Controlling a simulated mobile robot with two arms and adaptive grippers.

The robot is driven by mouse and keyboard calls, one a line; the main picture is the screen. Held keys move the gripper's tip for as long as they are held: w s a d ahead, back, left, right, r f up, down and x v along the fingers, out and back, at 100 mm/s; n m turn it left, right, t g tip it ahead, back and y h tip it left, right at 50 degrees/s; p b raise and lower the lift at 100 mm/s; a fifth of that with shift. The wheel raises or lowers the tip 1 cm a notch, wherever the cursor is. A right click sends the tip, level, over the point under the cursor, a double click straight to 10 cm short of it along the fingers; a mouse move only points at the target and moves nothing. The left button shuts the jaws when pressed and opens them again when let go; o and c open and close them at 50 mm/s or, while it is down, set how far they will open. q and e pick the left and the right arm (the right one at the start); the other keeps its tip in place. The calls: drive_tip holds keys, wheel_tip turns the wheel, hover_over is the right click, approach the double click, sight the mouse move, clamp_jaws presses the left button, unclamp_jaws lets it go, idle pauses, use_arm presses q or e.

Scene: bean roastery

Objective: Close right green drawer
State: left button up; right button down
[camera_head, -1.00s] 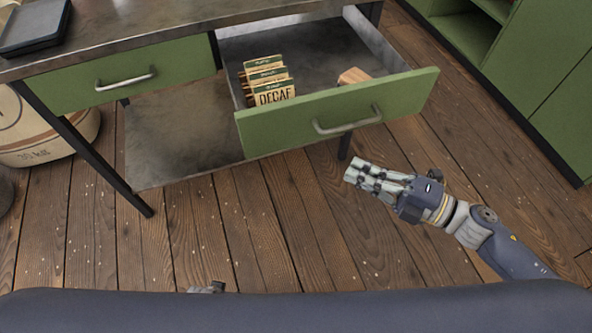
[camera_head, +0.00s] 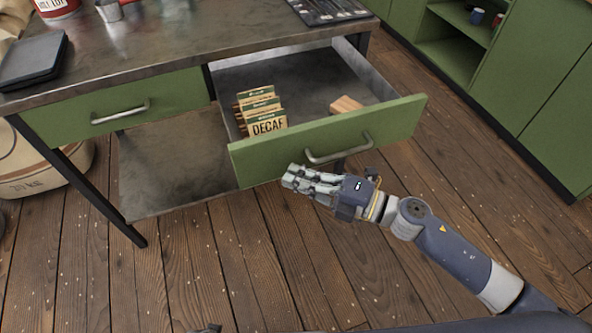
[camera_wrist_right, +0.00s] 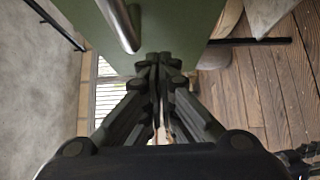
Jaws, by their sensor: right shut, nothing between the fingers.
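The right green drawer (camera_head: 375,131) is pulled out from the metal-topped workbench. Its front carries a grey bar handle (camera_head: 340,149). Inside stand several cards, the front one reading DECAF (camera_head: 267,125), and a small wooden block (camera_head: 345,105). My right gripper (camera_head: 287,177) is shut and empty. It appears in front of the lower part of the drawer front, left of and below the handle; I cannot tell whether it touches. In the right wrist view the shut fingers (camera_wrist_right: 160,62) point toward the green front (camera_wrist_right: 170,20), with the handle (camera_wrist_right: 121,22) close by. The left gripper is not clearly visible.
The left green drawer (camera_head: 165,98) is shut. The bench top (camera_head: 190,45) holds a dark tray (camera_head: 32,60) and a metal cup (camera_head: 110,10). A sack (camera_head: 30,165) stands at the left. Green cabinets (camera_head: 530,100) line the right. Wooden floor is clear before the bench.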

drive_tip(key=shift+w+a, duration=0.2)
drive_tip(key=shift+w, duration=0.4)
